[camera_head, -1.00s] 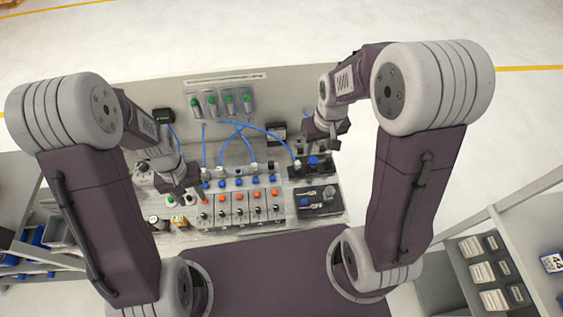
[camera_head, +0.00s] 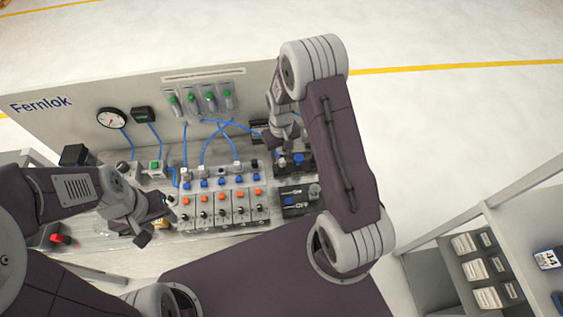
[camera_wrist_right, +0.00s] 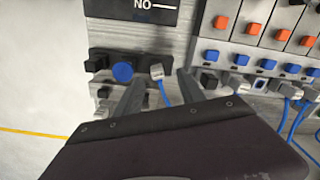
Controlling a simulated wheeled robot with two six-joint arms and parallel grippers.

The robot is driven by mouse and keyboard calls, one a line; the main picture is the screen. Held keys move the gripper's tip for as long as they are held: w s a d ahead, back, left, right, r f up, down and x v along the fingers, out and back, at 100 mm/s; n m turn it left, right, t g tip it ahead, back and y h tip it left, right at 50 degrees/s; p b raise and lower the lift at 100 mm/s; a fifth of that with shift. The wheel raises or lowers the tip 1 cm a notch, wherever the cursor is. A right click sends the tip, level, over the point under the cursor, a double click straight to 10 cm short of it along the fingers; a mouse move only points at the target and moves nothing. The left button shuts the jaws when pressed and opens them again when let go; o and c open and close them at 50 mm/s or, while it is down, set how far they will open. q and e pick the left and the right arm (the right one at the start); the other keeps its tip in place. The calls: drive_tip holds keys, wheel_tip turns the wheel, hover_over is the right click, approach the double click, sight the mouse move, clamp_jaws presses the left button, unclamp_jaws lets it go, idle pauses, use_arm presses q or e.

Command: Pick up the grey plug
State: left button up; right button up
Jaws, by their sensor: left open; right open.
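A grey plug (camera_wrist_right: 157,71) with a blue cable is seated in a dark block (camera_wrist_right: 103,67), beside a round blue knob (camera_wrist_right: 123,72), in the right wrist view. My right gripper (camera_wrist_right: 161,78) is open, with one finger on each side of the plug in that view; I cannot tell whether they touch it. In the head view my right gripper (camera_head: 285,146) hangs over the back right of the panel and partly hides the plug and block. My left gripper (camera_head: 156,226) is open and empty, over the bench's left part.
Rows of orange and blue buttons (camera_head: 222,203) fill the middle of the bench. Other plugs with blue cables (camera_wrist_right: 290,90) stand nearby in the wrist view. A red button (camera_head: 57,239) is at left.

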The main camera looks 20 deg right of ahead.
sight(282, 160)
drive_tip(key=shift+w+d+f, duration=0.1)
drive_tip(key=shift+f, duration=0.25)
drive_tip(key=f+p, duration=0.1)
drive_tip(key=f, duration=0.1)
drive_tip(key=f+p, duration=0.1)
drive_tip(key=f, duration=0.1)
drive_tip(key=shift+w+d+f, duration=0.2)
drive_tip(key=shift+f, duration=0.35)
clamp_jaws()
